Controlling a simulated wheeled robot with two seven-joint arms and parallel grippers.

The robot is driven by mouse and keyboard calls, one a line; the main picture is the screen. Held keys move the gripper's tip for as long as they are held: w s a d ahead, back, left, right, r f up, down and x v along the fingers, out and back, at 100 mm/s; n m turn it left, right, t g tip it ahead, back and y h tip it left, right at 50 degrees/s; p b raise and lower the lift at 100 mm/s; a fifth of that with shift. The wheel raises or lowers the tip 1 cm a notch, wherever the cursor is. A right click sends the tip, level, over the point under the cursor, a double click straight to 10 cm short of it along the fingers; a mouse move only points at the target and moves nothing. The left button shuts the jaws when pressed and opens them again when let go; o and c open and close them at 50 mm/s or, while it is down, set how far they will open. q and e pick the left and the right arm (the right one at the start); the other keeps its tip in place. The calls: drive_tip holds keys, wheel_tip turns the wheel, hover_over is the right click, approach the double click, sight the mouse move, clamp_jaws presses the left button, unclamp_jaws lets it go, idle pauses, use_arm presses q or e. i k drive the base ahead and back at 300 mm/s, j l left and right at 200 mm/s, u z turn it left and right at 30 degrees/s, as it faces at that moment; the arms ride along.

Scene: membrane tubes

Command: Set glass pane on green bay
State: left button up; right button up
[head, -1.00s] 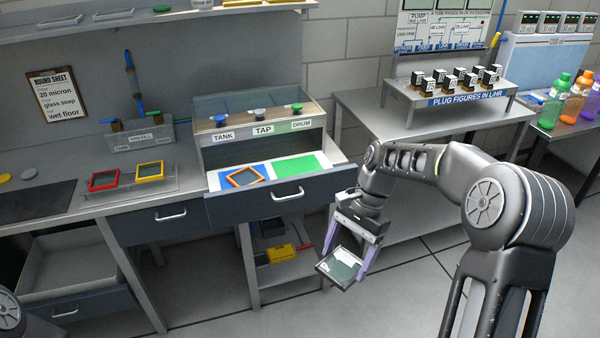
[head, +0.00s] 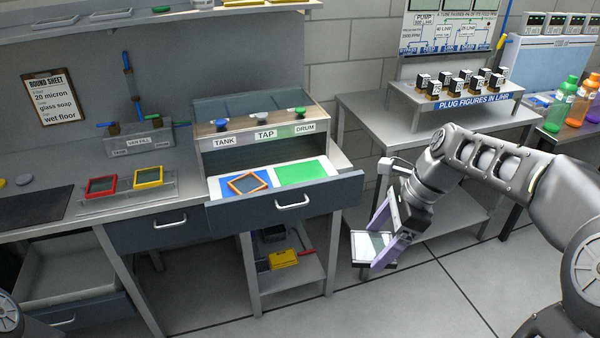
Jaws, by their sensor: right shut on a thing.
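The green bay (head: 300,172) is the right-hand coloured panel in the open drawer, under the DRUM label, and it is bare. The blue bay (head: 228,192) beside it bears an orange-framed pane (head: 248,183). My right gripper (head: 377,250) is shut on the glass pane (head: 366,247), a small dark-edged square with a pale label. It holds the pane tilted in the air, to the right of the drawer and lower in the picture. My left gripper is out of view; only a bit of my left arm shows at the lower left.
The drawer front (head: 290,204) sticks out from the counter. A red frame (head: 101,186) and a yellow frame (head: 149,177) stand in a rack on the left. A shelf below holds a yellow box (head: 284,259). A grey table (head: 375,120) stands at the right.

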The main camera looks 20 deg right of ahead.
sight(304, 176)
drive_tip(key=i, duration=1.4)
